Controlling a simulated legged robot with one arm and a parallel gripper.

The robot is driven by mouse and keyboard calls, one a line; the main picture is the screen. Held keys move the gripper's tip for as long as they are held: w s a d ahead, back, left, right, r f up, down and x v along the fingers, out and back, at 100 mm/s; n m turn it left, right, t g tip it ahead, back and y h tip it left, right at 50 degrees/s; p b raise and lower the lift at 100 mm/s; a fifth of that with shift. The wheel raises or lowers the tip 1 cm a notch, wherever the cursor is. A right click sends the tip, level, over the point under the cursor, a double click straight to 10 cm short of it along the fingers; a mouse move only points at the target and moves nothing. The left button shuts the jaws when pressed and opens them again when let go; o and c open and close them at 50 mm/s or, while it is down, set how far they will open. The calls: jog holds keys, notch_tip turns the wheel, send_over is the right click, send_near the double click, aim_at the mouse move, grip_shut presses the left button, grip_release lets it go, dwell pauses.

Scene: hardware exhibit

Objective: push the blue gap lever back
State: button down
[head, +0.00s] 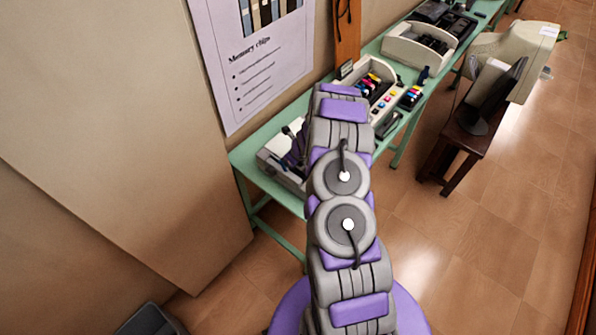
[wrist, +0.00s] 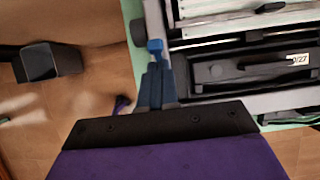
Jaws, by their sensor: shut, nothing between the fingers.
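The blue gap lever (wrist: 155,46) shows in the wrist view as a small bright blue tip at the left side of a grey and black printer (wrist: 250,68). My gripper (wrist: 154,68) is shut and empty, its dark blue fingers pointing up at the lever. The fingertips are right at the lever's lower end in the picture; I cannot tell whether they touch. In the head view the printer (head: 268,160) sits on the near end of the green table, and my arm covers part of it. The lever cannot be made out there.
The green table (head: 243,158) runs away along the wall. Past my arm it holds a white printer with colored cartridges (head: 385,88) and other devices. A dark wooden stand with a monitor (head: 470,125) is at the right. A dark box (wrist: 48,62) is on the floor. Floor between is open.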

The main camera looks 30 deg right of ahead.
jog(key=shift+r, duration=0.15)
jog(key=shift+r+p, duration=0.65)
jog(key=shift+p, duration=0.1)
jog(key=v, duration=1.2)
jog(key=shift+r+p, duration=0.3)
jog(key=shift+r, duration=0.05)
jog(key=shift+s+d, duration=0.1)
jog(key=shift+s, duration=0.05)
